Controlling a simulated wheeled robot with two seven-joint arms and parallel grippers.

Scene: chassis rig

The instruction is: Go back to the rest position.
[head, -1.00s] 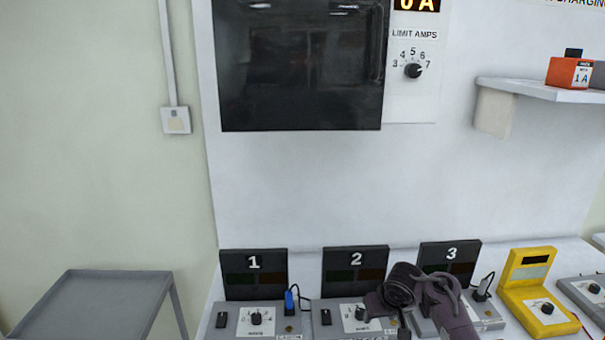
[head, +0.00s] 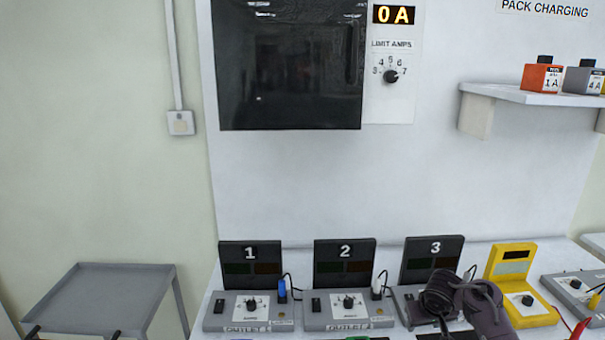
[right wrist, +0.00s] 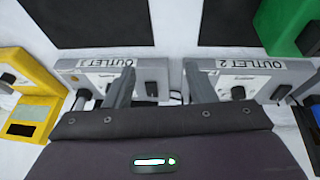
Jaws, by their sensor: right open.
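My right gripper (head: 440,300) is in front of outlet 3 (head: 411,308) in the head view and partly hides it. In the right wrist view its two grey fingers (right wrist: 158,90) stand apart with nothing held between them. They point toward the gap between outlet 3 (right wrist: 100,72) and outlet 2 (right wrist: 232,80). Whether they touch anything cannot be told. My left gripper cannot be made out.
Outlet 1 (head: 236,318) has a blue plug (head: 281,291); outlet 2 (head: 330,318) has a white plug (head: 377,286). A yellow unit (head: 513,290) stands right of outlet 3. A shelf (head: 520,95) holds packs (head: 542,77). A grey cart (head: 120,290) stands left.

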